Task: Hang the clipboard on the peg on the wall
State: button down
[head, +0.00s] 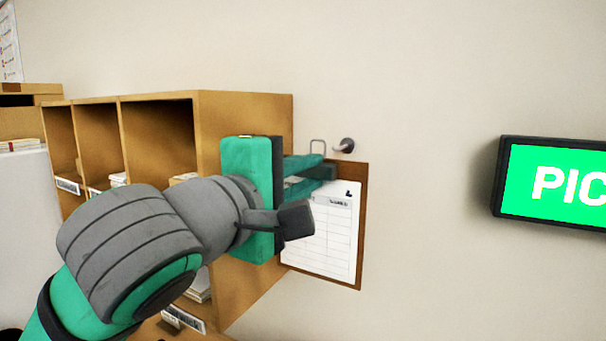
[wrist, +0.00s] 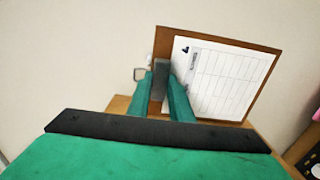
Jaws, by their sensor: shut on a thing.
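The clipboard (head: 357,225) is a brown board with a white printed sheet. It hangs upright from my gripper (head: 320,170), close to the wall. In the wrist view the board (wrist: 262,52) appears tilted, and my gripper (wrist: 162,76) is shut on the grey clip at its top edge. A thin wire loop (head: 317,141) stands up above the clip; it also shows in the wrist view (wrist: 136,75). The round-ended metal peg (head: 347,146) sticks out of the wall just right of the loop in the head view. The loop and peg appear apart; their depth gap is unclear.
A wooden pigeonhole shelf (head: 245,110) stands on the left, right behind my gripper and beside the clipboard. A lit green sign (head: 560,182) in a black frame is on the right. The wall between the peg and sign is bare.

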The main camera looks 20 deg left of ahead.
jog(key=shift+w+d+f, duration=0.1)
jog(key=shift+w+d, duration=0.1)
jog(key=shift+w, duration=0.9)
jog(key=shift+w+d+f, duration=0.1)
jog(key=shift+w+d, duration=0.1)
jog(key=shift+w, duration=0.95)
jog(key=shift+w+d+f, duration=0.1)
jog(key=shift+w+d, duration=0.1)
jog(key=shift+w, duration=0.9)
jog(key=shift+w+d+f, duration=0.2)
jog(key=shift+w+f, duration=0.2)
jog(key=shift+w, duration=0.35)
